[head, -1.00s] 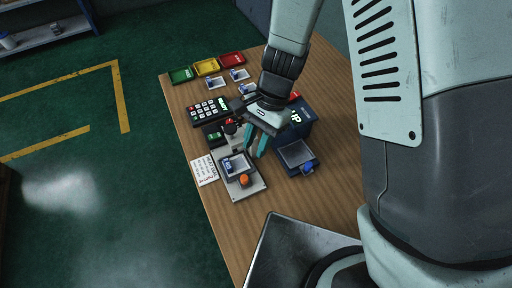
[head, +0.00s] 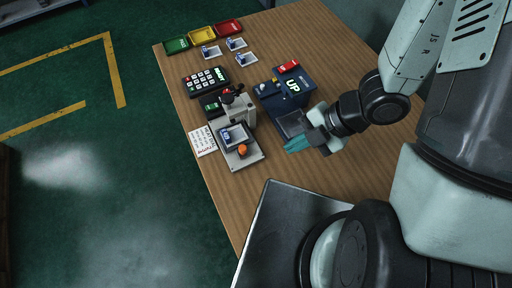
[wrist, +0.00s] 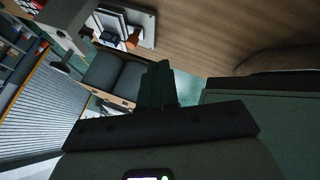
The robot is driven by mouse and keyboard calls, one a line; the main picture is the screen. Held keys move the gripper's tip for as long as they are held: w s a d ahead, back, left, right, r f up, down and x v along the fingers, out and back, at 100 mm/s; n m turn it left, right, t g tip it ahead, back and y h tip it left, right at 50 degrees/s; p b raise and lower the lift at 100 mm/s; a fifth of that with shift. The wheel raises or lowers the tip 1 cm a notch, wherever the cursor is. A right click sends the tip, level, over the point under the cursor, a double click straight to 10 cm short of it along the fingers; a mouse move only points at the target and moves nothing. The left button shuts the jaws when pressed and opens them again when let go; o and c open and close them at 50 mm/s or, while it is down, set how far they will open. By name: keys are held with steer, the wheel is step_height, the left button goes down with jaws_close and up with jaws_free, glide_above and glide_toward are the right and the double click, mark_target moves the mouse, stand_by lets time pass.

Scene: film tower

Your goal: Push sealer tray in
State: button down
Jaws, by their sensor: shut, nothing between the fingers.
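A grey lever press (head: 238,112) with a dark-red-topped lever stands left of centre. At its front, a grey tray (head: 234,136) with an orange knob (head: 242,150) sits on a pale base plate and holds a small blue-marked card. To its right, a dark blue box (head: 284,88) marked UP has a dark tray (head: 291,123) standing out at its front. No label tells which is the sealer. My gripper (head: 290,147) is shut and empty at the front of the dark tray, hiding its blue knob.
Behind stand a keypad (head: 205,80), small cards, and green (head: 177,45), yellow (head: 202,35) and red (head: 229,26) bins. A paper note (head: 202,141) lies at the left table edge. The wooden table is clear towards the front.

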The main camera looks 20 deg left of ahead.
mark_target(238, 144)
steer(key=x, duration=0.9)
steer(key=shift+s+f, duration=0.15)
steer(key=a, duration=0.1)
steer(key=w+a, duration=0.1)
steer(key=a, duration=0.1)
steer(key=shift+w+a+f, duration=0.1)
steer(key=shift+a, duration=0.05)
steer(key=shift+w+a, duration=0.1)
steer(key=shift+a, duration=0.25)
steer(key=shift+w+a, duration=0.1)
steer(key=shift+w+a, duration=1.5)
steer(key=shift+w, duration=0.05)
